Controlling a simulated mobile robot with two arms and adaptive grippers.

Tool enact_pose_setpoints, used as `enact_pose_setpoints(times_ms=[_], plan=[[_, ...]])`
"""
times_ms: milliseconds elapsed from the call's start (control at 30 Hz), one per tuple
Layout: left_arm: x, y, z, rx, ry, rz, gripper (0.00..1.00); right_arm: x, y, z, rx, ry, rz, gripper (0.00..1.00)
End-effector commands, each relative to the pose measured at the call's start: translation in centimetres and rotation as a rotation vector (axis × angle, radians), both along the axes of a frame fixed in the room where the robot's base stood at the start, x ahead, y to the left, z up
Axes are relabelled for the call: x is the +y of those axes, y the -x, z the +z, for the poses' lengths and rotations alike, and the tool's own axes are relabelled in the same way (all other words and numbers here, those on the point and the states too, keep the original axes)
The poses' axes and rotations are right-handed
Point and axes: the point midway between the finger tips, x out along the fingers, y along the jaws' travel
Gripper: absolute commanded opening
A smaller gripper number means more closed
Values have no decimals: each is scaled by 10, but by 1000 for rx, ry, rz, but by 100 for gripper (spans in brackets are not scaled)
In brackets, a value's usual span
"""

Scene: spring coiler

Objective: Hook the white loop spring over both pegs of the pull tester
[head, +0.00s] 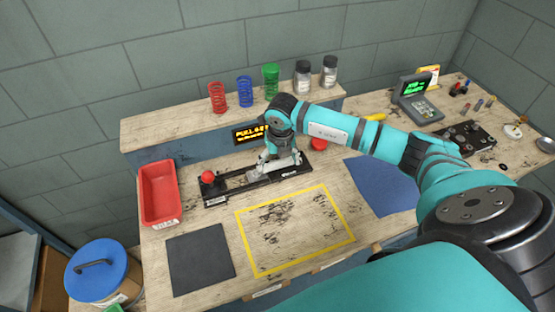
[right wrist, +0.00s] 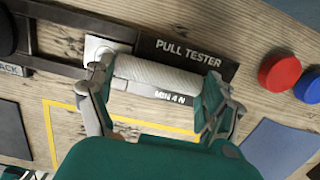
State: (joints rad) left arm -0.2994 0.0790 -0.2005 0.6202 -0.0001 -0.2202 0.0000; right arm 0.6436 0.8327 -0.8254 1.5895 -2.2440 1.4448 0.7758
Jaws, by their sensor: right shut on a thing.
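The pull tester (head: 235,187) is a long dark rail with a red knob (head: 208,177) at its left end, on the wooden bench. My right gripper (head: 278,164) is over its right part. In the right wrist view, the white loop spring (right wrist: 155,72) lies between the two fingers of the right gripper (right wrist: 158,78), which is shut on it. The spring is above or against the tester (right wrist: 195,52), beside a pale block (right wrist: 100,48). I cannot make out the pegs, or whether the spring is around either one. My left gripper is out of view.
A red bin (head: 160,192) stands left of the tester. A yellow-taped area (head: 295,230), a dark mat (head: 200,260) and a blue mat (head: 383,186) lie in front. A red round thing (head: 319,143) is right of the tester. Coloured springs and jars stand on the back shelf (head: 180,128).

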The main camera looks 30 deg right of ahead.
Motion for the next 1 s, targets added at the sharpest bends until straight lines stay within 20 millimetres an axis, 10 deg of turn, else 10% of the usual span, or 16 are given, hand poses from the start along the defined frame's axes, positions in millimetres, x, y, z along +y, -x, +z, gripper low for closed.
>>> enact_pose_setpoints(times_ms=[267, 300, 400, 767, 1000], plan=[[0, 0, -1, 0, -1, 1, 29, 0, 0, 0, -1, 0, 0, 53], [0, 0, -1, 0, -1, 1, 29, 0, 0, 0, -1, 0, 0, 87], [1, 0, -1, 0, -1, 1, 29, 0, 0, 0, -1, 0, 0, 100], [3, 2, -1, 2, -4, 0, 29, 0, 0, 5, -1, 0, 0, 100], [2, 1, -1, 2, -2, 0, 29, 1, 5, 46, -6, 2, 1, 100]])
